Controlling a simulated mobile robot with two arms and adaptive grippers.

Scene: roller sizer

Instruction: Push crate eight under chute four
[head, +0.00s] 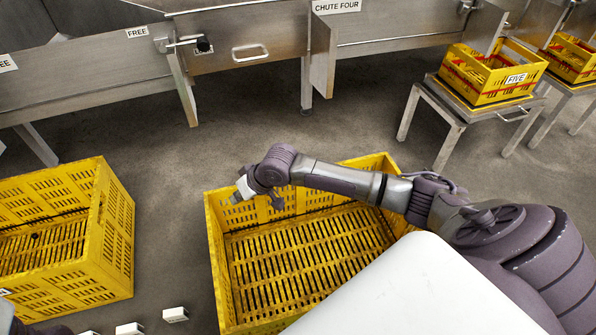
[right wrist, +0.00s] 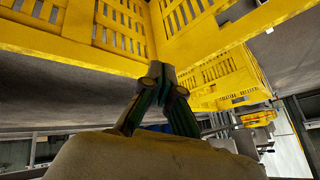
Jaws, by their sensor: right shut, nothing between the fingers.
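A yellow slatted crate (head: 215,262) stands empty on the floor at the centre of the head view, partly hidden by my right arm and white body. No number shows on it, so I cannot tell whether it is crate eight. The chute four sign (head: 337,6) is on the metal machine beyond it. My right gripper (head: 237,197) is shut and empty at the crate's far left corner. In the right wrist view its closed fingers (right wrist: 158,70) are close to a yellow crate wall (right wrist: 222,45); contact is unclear. My left gripper is not in view.
Another yellow crate (head: 117,215) stands on the floor at left. Crate five (head: 480,75) sits on a metal stand (head: 455,118) at right, with another crate (head: 570,58) beyond. Small white blocks (head: 175,314) lie at the front. Bare floor (head: 270,125) lies between crate and machine.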

